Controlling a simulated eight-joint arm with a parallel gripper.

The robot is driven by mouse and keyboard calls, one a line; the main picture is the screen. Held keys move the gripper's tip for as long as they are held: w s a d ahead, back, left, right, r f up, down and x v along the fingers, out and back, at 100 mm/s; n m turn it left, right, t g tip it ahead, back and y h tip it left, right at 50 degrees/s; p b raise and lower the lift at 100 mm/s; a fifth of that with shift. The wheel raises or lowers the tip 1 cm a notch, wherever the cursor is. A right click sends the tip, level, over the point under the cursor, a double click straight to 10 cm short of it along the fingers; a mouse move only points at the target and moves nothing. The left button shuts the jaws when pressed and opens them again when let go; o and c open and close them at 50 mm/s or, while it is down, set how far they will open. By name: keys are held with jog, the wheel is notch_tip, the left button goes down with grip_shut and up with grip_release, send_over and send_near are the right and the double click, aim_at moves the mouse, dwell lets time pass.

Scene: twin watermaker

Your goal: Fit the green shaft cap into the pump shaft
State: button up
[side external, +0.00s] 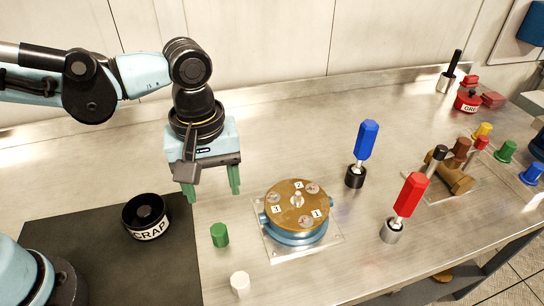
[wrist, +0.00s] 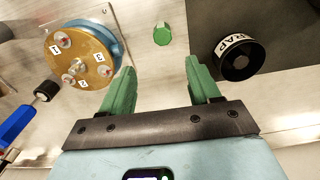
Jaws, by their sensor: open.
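The green shaft cap (side external: 219,235) is a small green cylinder standing upright on the steel bench, left of the pump. In the wrist view the cap (wrist: 163,35) lies beyond my open fingers. The pump (side external: 297,208) has a brass-coloured round face with numbered marks and a blue body on a clear plate. Its shaft (side external: 297,199) is a small light stub at the middle of that face. The pump face also shows in the wrist view (wrist: 90,68). My gripper (side external: 212,192), with green fingers, is open and empty above the bench, behind the cap.
A white cylinder (side external: 240,284) stands in front of the cap. A black scrap cup (side external: 146,216) sits on a dark mat (side external: 100,262) at left. Blue (side external: 366,140) and red (side external: 409,195) handled tools stand upright right of the pump. A brass valve (side external: 455,178) and coloured pieces lie farther right.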

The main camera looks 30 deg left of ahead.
aim_at(218, 229)
notch_tip(218, 229, down, 6)
jog(key=shift+f, duration=0.25)
jog(key=shift+s+d+f, duration=0.1)
jog(key=shift+s+f, duration=0.05)
jog(key=shift+f, duration=0.75)
jog(key=shift+s+a+f, duration=0.1)
jog(key=shift+s+f, duration=0.1)
jog(key=shift+f, duration=0.75)
jog(key=shift+s+d+f, duration=0.1)
jog(key=shift+s+f, duration=0.05)
jog(key=shift+f, duration=0.75)
jog(key=c, duration=1.1)
jog(key=shift+r, duration=0.1)
jog(key=shift+r, duration=0.4)
jog(key=r, duration=0.3)
jog(key=shift+s+r, duration=0.2)
jog(key=shift+r, duration=0.05)
jog(key=s+d+r, duration=0.1)
jog(key=s+r, duration=0.1)
jog(key=s, duration=0.1)
jog(key=s+d+r, duration=0.2)
jog(key=s, duration=0.1)
jog(key=s+d+r, duration=0.2)
jog(key=s, duration=0.2)
jog(key=shift+s+r, duration=0.1)
jog(key=shift+r, duration=0.2)
